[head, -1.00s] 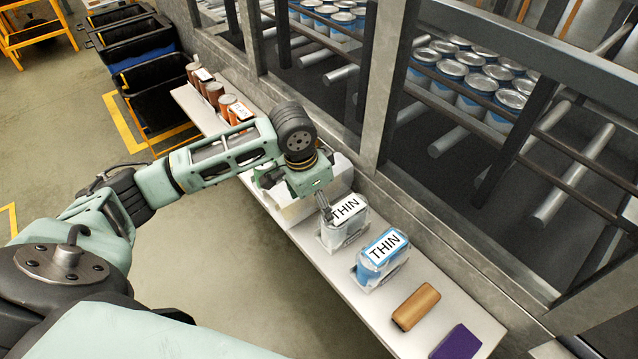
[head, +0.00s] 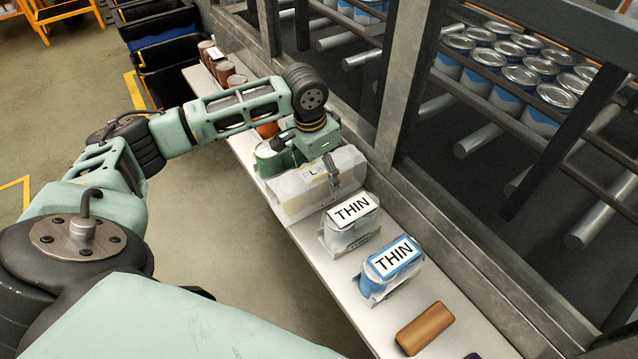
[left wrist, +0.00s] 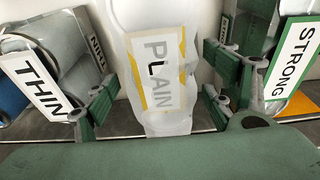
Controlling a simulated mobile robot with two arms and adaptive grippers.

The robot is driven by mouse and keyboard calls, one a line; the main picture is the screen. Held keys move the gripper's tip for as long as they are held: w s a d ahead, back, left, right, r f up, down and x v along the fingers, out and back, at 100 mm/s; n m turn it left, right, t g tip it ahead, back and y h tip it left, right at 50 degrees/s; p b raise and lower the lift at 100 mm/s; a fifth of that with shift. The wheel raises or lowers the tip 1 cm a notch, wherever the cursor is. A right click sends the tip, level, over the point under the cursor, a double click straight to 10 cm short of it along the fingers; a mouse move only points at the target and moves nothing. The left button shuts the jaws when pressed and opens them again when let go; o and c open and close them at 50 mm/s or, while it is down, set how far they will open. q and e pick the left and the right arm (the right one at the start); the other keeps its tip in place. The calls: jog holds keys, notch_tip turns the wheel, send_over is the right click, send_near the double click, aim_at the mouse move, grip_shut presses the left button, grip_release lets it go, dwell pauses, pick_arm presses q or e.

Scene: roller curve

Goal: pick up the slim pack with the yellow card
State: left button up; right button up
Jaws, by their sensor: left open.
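The slim pack with the yellow card is a whitish pack (head: 297,197) on the narrow shelf in the head view. Its yellow-edged card (left wrist: 161,70) reads PLAIN and faces me in the left wrist view. My left gripper (head: 333,170) is above this pack in the head view, partly covering its card. In the left wrist view the open left gripper (left wrist: 160,97) has one finger on each side of the pack, with gaps visible. I cannot tell how far the fingertips are from it in depth. My right gripper is not in view.
A clear pack with a black-edged THIN card (head: 353,210) stands close by. Beyond it are a blue pack with a THIN card (head: 393,258) and a brown block (head: 424,328). A green-edged STRONG card (left wrist: 294,62) is near the other finger. A grey post and wall (head: 400,185) border the shelf.

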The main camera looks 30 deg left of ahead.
pick_arm(q)
notch_tip(320, 180, down, 4)
jog(key=shift+f+p, duration=0.25)
jog(key=shift+p, duration=0.6)
jog(key=shift+f, duration=0.45)
grip_shut()
jog(key=shift+w+r, duration=0.15)
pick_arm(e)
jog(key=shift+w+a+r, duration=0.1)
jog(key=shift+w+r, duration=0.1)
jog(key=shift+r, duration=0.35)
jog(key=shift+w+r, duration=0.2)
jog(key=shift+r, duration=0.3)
